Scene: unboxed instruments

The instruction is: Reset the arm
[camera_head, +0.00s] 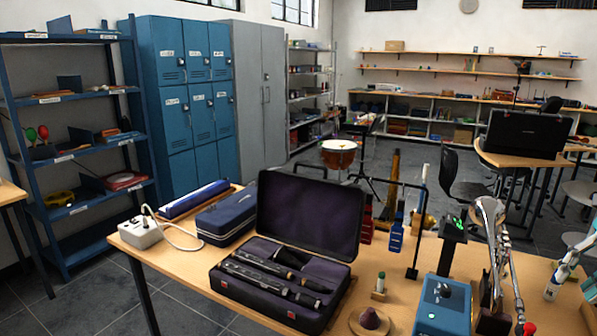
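My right arm comes in at the right edge, pale teal and white. Its gripper (563,271) is over the right end of the wooden table (395,268), small and partly cut off by the frame. A small white tube (551,290) with a dark blue label stands right beside its tip. I cannot tell whether the fingers touch it or how far they are apart. My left gripper and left arm are not in view.
An open black case (272,313) with dark instrument pieces lies on the table, with a navy case (226,214) and white power box (141,233) to its left.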

